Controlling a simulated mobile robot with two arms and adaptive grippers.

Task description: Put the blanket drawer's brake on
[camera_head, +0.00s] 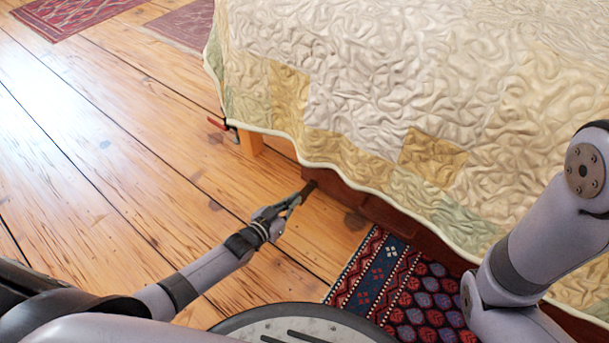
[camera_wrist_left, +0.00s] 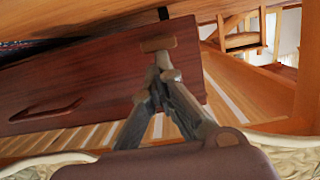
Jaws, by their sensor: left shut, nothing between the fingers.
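The blanket drawer (camera_head: 400,215) is a dark red-brown wooden box under the bed, its front partly hidden by the hanging quilt. In the left wrist view the drawer front (camera_wrist_left: 100,80) fills the middle and left, with a long handle (camera_wrist_left: 48,110). A small brown block (camera_wrist_left: 157,44) sits near one end of that front; it may be the brake. My right gripper is out of view.
The quilt (camera_head: 400,80) hangs over the bed. A red-tipped dark fitting (camera_head: 217,124) is near the wooden bed leg (camera_head: 251,143). A patterned rug (camera_head: 375,275) lies before the drawer. Bare floorboards (camera_head: 110,150) are clear to the left.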

